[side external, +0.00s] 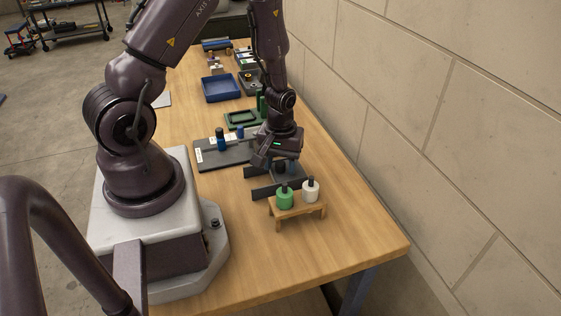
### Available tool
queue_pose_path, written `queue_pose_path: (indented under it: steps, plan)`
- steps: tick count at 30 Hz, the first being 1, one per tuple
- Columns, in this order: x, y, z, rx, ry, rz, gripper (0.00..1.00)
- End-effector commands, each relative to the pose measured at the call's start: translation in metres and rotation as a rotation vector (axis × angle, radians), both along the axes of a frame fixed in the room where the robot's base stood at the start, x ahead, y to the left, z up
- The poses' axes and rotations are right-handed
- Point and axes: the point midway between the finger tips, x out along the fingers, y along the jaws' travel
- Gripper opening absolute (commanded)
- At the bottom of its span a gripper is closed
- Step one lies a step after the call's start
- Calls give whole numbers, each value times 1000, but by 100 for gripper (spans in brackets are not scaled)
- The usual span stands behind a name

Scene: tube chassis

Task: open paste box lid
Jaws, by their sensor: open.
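My gripper (275,164) points down over a dark grey fixture (262,193) on the wooden bench. It is open, and its fingers are dark and small in this view. A dark part with an upright post (281,168) shows just below and beside the fingers; I cannot tell whether they touch it. No paste box is clearly recognisable. A green cylinder (285,199) and a white cylinder (310,195), each with a dark knob on top, stand upright on a small wooden stand in front of the fixture. My gripper is behind and above them.
A dark plate (212,156) with blue posts lies left of my gripper. Behind it are a green tray (241,119), a blue bin (220,88) and several small parts. A block wall (440,110) runs along the right. The near right bench top (345,235) is clear.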

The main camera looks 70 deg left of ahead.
Motion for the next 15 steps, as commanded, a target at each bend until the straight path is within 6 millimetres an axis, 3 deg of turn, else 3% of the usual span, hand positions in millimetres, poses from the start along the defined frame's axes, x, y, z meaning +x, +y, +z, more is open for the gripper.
queue_pose_path:
  steps: [6,13,15]
  plan:
    - [0,0,0,0,-1,0,51]
    - [0,0,0,1,-1,0,0]
    - [0,0,0,1,-1,0,0]
